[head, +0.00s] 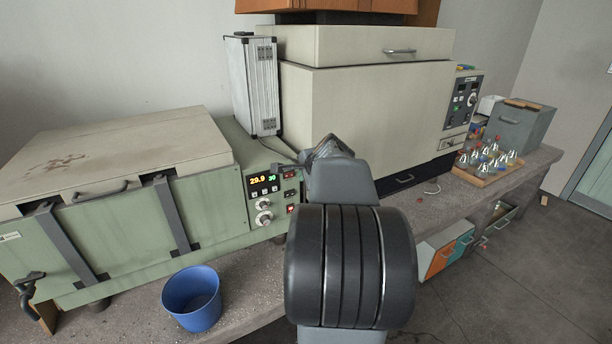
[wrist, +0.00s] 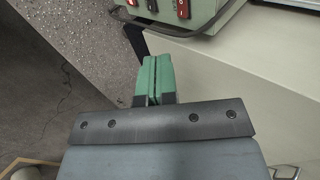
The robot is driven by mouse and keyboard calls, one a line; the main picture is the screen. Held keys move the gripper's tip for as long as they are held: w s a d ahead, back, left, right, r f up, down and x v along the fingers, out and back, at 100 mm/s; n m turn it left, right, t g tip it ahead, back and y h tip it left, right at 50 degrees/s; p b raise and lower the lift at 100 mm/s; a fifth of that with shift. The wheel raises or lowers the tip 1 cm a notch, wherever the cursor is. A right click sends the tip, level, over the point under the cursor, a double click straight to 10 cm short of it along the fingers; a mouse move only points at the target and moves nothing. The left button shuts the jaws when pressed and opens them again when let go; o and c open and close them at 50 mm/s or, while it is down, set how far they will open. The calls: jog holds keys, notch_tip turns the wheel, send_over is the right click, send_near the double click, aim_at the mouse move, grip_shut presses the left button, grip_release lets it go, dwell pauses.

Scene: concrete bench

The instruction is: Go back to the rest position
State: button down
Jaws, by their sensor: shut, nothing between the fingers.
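My gripper (wrist: 151,76) shows in the wrist view with its two green fingers pressed together and nothing between them. It is beside the edge of the concrete bench (wrist: 95,40), close to the green machine's panel with red switches (wrist: 182,8). In the head view my dark arm stands in front of the bench and hides my gripper's fingers.
A green machine (head: 130,215) with a lit display stands at the left. A blue bucket (head: 192,300) is on the bench in front of it. A large beige oven (head: 365,110) stands behind my arm. Several glass flasks (head: 485,158) stand at the right. Floor at lower right is open.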

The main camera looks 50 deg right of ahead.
dwell(0.4)
jog(key=s+a+f+n+g+y, duration=0.1)
jog(key=s+a+f+n, duration=0.1)
jog(key=a+n, duration=0.5)
jog(key=s+a+f+n+g+y, duration=0.1)
jog(key=s+a+n, duration=0.4)
jog(key=a, duration=0.9)
jog(key=s+a+f+n+g+y, duration=0.1)
jog(key=s+a+f+n+g, duration=0.2)
jog(key=a+n, duration=0.7)
notch_tip(320, 180, down, 2)
jog(key=shift+s+a+f, duration=0.25)
jog(key=shift+s+a, duration=0.1)
jog(key=shift+s, duration=0.1)
jog(key=c, duration=1.8)
grip_release()
